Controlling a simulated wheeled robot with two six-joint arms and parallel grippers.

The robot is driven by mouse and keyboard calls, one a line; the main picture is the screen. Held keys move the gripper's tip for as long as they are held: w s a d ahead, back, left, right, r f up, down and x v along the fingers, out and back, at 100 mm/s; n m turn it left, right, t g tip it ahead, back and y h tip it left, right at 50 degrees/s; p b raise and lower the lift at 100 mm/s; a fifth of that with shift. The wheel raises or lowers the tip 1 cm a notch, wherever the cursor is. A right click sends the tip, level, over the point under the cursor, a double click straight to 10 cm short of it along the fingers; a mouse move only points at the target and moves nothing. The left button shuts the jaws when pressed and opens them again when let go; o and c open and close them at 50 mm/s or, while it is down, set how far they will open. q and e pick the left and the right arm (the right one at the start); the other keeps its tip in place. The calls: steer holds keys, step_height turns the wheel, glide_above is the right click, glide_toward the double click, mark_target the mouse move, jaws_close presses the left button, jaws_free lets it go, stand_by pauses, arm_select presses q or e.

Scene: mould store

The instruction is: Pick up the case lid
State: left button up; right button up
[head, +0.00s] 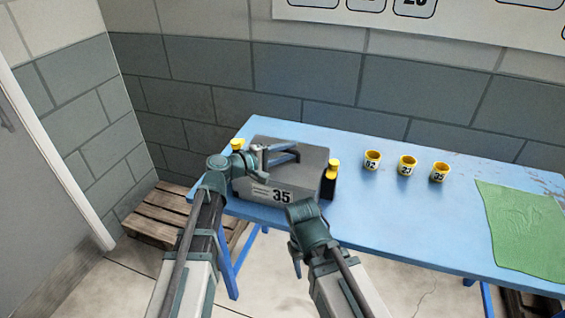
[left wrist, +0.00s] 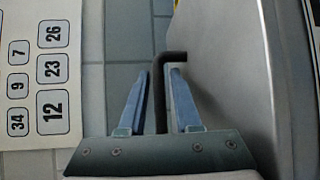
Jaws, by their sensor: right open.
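The grey case (head: 277,196), marked 35, stands at the left end of the blue table with its flat grey lid (head: 312,158) on top. My left gripper (head: 296,153) is just over the lid. In the left wrist view a dark bent handle bar (left wrist: 161,95) stands between the left gripper's two fingers (left wrist: 160,72), with gaps seen beside it. The lid's grey surface (left wrist: 225,70) fills the right of that view. My right gripper (head: 296,266) hangs low in front of the table edge, apart from the case; its fingers are small and partly hidden.
Yellow-topped black parts (head: 331,180) flank the case. Several yellow numbered cups (head: 407,165) stand right of it on the blue table (head: 385,225). A green cloth (head: 522,230) lies at the right end. A wooden pallet (head: 150,220) is on the floor at left.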

arm_select(q)
steer(key=shift+w+d, duration=0.1)
steer(key=shift+d, duration=0.05)
steer(key=shift+c, duration=0.3)
jaws_close()
stand_by(1.1)
